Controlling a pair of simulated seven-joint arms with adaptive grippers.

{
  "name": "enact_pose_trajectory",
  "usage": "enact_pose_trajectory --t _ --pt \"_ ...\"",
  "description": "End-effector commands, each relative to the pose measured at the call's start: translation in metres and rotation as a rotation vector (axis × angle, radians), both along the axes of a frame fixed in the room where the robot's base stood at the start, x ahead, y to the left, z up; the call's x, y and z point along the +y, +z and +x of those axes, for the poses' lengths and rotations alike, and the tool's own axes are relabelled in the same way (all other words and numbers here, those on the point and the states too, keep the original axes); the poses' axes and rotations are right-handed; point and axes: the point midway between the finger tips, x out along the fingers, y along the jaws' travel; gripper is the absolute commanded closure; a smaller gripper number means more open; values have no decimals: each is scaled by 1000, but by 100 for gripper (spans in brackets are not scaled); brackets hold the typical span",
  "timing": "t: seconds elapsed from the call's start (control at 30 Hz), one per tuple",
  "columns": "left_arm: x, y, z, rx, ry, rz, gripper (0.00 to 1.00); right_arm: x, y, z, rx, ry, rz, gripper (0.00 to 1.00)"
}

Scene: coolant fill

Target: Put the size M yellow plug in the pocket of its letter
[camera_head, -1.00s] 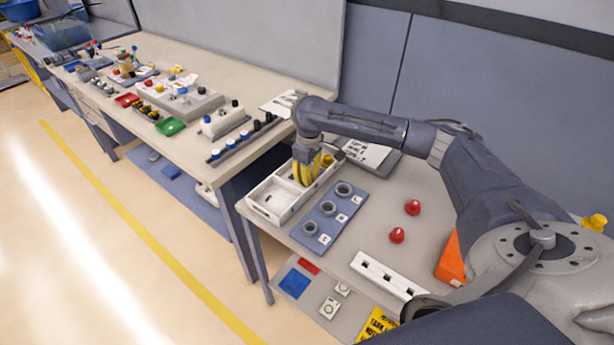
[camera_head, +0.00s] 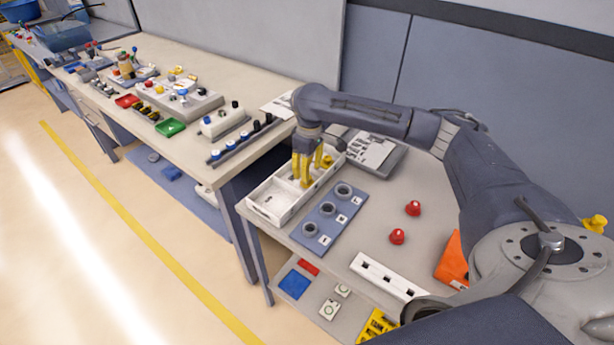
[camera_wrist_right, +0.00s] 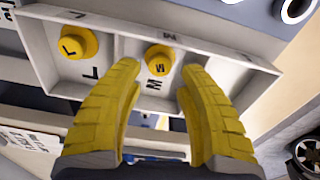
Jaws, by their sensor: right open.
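A white tray (camera_head: 270,206) with compartments stands at the table's left edge. In the right wrist view, the left compartment holds a yellow plug marked L (camera_wrist_right: 78,43), with an L on the floor beside it. My right gripper (camera_head: 303,181) is open above the tray. In the right wrist view, its yellow fingertips (camera_wrist_right: 160,68) lie either side of the middle plug, with visible gaps. The left gripper is out of view.
A blue plate (camera_head: 313,211) with several grey rings and white labels lies right of the tray. Two red caps (camera_head: 413,208) and a white slotted block (camera_head: 388,275) are farther right. The table between is clear.

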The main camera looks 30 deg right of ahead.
Motion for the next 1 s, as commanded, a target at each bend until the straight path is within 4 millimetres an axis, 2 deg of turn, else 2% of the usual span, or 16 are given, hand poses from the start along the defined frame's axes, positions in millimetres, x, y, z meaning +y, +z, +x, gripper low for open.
enact_pose_trajectory --t 0.03,0.2,0.5,0.7,1.0 --pt "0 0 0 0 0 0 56 -1 11 1 -4 1 -1 63" --pt "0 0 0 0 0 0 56 -1 39 -1 -4 1 -1 63" --pt "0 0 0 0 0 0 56 -1 74 -2 -1 2 0 63" --pt "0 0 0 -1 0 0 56 -1 84 -3 0 2 0 63" --pt "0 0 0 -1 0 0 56 -1 86 -4 1 1 -1 63"
